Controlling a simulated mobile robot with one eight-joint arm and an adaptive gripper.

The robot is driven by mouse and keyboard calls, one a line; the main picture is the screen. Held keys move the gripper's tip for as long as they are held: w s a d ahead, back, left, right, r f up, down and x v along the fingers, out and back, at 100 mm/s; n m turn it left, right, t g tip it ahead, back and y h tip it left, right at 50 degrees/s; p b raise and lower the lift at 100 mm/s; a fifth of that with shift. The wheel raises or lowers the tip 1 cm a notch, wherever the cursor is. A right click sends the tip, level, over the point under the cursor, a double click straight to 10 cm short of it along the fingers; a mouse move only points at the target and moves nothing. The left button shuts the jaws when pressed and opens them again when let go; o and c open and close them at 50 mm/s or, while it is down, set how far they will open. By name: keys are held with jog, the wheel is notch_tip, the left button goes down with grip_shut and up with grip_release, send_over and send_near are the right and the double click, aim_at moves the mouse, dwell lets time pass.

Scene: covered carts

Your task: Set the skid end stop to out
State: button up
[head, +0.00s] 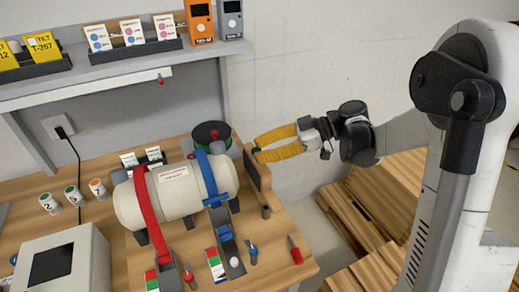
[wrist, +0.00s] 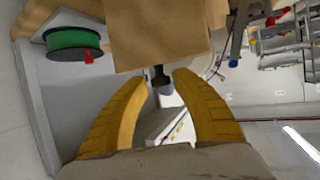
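A white tank (head: 165,203) lies on its skid on the wooden bench, held by a red strap and a blue strap. At its right end stands a dark-faced wooden end plate (head: 258,180), which I take to be the skid end stop. A short peg (head: 265,212) shows at its near lower end. My gripper (head: 256,148), with yellow fingers, is open at the plate's far upper end. In the wrist view a dark stem with a grey tip (wrist: 165,86) sits between my open fingertips (wrist: 161,80). I cannot tell whether the fingers touch it.
A green spool (head: 211,134) stands behind the tank. Blue and red levers (head: 252,253) and a red-handled tool (head: 295,250) are at the bench front. Wooden boards (head: 375,210) lie lower at right. A shelf (head: 90,75) overhangs the back left.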

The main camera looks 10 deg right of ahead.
jog(key=v, duration=1.2)
jog(key=s+a+m+t+h, duration=0.1)
jog(key=s+a+m+h, duration=0.45)
jog(key=s+m, duration=0.2)
jog(key=s+d+f+m+t+h, duration=0.1)
jog(key=s+d+m+t+h, duration=0.1)
jog(key=s+m+h, duration=0.2)
jog(key=s+d+f+m+t+h, duration=0.2)
jog(key=s+d+m+h, duration=0.1)
jog(key=s+m+h, duration=0.1)
jog(key=shift+s+f+m+t, duration=0.35)
jog(key=shift+s+m, duration=0.3)
jog(key=shift+s, duration=0.7)
